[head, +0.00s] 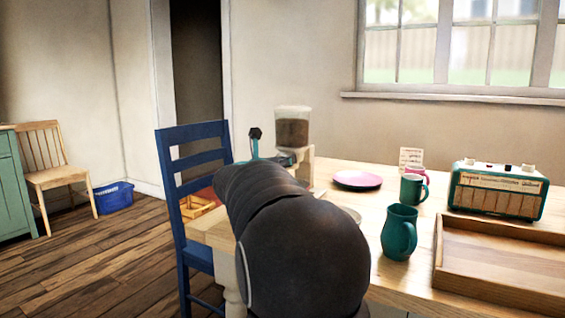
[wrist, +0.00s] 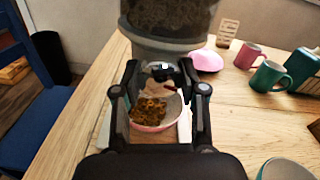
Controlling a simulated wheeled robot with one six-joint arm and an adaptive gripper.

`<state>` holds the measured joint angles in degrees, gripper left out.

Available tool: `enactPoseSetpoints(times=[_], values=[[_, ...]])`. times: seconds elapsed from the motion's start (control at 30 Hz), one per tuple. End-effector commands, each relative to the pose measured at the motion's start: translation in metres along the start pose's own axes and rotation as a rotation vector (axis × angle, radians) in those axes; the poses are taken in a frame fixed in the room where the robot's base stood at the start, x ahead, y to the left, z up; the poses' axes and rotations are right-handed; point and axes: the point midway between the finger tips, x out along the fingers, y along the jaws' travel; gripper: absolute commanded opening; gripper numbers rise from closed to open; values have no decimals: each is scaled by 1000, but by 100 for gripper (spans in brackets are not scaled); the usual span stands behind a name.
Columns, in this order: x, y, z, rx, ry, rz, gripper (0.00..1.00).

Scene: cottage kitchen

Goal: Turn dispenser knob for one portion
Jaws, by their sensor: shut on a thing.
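The dispenser has a clear hopper (head: 293,128) filled with brown pieces and stands on a pale base at the table's far left end. In the wrist view the lower hopper and its grey collar (wrist: 165,48) fill the top. My gripper (wrist: 160,76) is shut on the knob (wrist: 160,71) just below the collar; the fingers hide much of the knob, so its turn angle cannot be told. A bowl with a pink rim (wrist: 151,129) sits below, seen between the fingers, with brown pieces (wrist: 150,109) in it. My arm hides the bowl in the head view.
A pink plate (head: 358,180), a green mug (head: 411,190), a pink mug (head: 418,173), a teal jug (head: 399,233), a radio (head: 497,190) and a wooden tray (head: 440,262) stand right of the dispenser. A blue chair (head: 165,160) is close on the left.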

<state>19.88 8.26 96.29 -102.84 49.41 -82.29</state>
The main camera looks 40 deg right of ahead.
Motion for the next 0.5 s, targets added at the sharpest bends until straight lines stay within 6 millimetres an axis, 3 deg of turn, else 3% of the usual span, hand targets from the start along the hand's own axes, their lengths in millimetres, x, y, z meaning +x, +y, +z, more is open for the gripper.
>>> enactPoseSetpoints(times=[0.5], values=[[0,1,0,281,-1,1,7]])
